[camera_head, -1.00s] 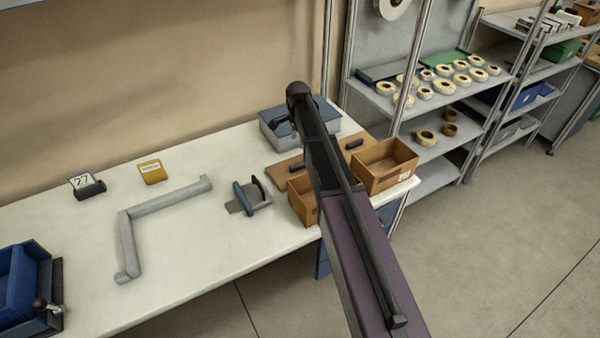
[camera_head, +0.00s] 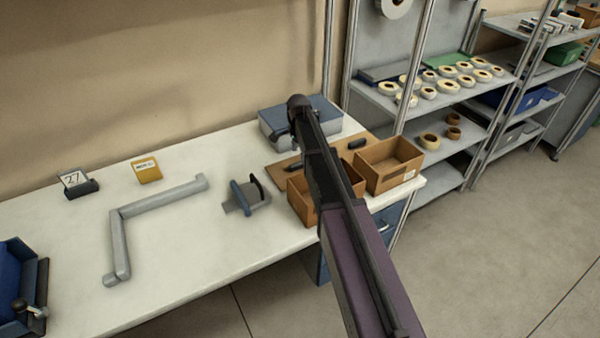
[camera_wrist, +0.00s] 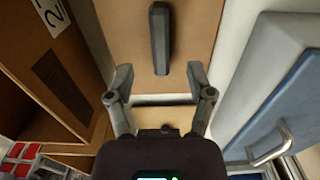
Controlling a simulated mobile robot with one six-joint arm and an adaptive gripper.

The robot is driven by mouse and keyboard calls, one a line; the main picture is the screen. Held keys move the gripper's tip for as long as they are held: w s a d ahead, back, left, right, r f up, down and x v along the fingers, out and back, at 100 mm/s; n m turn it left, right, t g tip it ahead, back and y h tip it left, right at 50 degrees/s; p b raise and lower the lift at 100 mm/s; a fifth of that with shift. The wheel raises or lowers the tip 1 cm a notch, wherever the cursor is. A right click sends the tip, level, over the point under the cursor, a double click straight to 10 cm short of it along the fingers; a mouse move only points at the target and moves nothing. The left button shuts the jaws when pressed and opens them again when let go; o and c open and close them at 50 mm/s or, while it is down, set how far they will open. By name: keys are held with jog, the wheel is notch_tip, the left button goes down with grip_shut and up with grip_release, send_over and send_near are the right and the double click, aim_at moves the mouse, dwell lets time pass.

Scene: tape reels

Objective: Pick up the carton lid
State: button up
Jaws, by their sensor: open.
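A flat brown carton lid with a dark bar handle fills the top middle of the wrist view (camera_wrist: 198,30). In the head view brown lid board (camera_head: 340,146) lies on the table behind the open cartons, partly hidden by my arm; two dark handles show, one on each side of the arm. My gripper (camera_wrist: 159,80) is open and empty. In the wrist view its fingertips are apart near the lid's lower edge, with the handle ahead of them, between their lines. I cannot tell the height above the lid.
Open brown cartons (camera_head: 388,180) stand in front of the lid; one wall rises close on the left in the wrist view (camera_wrist: 50,70). A grey-blue box (camera_wrist: 285,85) with a metal handle stands close on the right. A grey tape dispenser (camera_head: 245,200) sits left of the cartons.

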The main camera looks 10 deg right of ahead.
aim_at(299, 162)
dwell(0.4)
jog(key=shift+d+f+b, duration=0.2)
jog(key=shift+f+b, duration=2.4)
jog(key=shift+f, duration=0.05)
jog(key=shift+a, duration=0.1)
grip_shut()
